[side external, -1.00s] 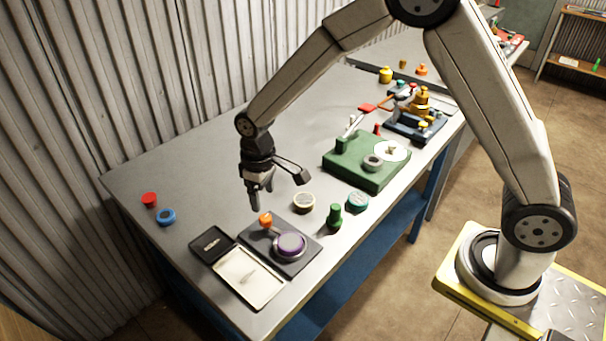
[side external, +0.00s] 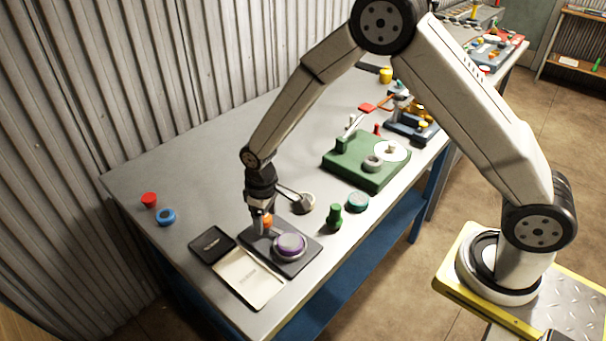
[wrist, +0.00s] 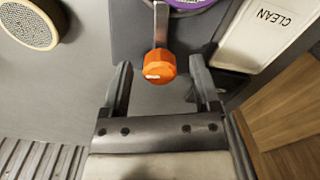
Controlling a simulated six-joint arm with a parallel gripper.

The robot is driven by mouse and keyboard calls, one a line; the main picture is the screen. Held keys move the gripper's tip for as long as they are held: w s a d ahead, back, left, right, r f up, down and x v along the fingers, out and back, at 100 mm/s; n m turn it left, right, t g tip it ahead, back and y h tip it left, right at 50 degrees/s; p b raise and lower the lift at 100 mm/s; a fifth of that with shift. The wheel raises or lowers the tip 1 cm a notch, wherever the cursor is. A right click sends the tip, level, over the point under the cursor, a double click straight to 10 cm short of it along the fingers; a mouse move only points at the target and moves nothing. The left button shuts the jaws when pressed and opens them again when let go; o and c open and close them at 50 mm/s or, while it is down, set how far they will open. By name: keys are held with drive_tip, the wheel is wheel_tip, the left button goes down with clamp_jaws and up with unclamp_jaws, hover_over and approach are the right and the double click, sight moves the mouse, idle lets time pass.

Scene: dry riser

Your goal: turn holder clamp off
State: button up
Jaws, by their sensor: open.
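The holder is a dark square plate (side external: 301,262) near the table's front corner, with a round purple piece (side external: 290,244) in a ring on it. The clamp seems to be the lever with an orange knob (wrist: 160,67) on a metal arm (wrist: 160,25) running to the purple piece's ring. My gripper (side external: 264,230) is low over the plate, pointing down at the orange knob. In the wrist view my gripper (wrist: 162,85) is open, with one finger on each side of the knob and a visible gap to both. In the side view the fingers partly hide the knob.
A flat case with a dark half (side external: 212,244) and a pale half marked CLEAN (wrist: 258,30) lies beside the plate. A green fixture (side external: 365,160) is farther back.

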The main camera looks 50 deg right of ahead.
clamp_jaws()
drive_tip(key=shift+n, duration=0.5)
drive_tip(key=n, duration=0.2)
drive_tip(key=shift+n, duration=0.4)
drive_tip(key=n, duration=1.2)
drive_tip(key=shift+w, duration=0.1)
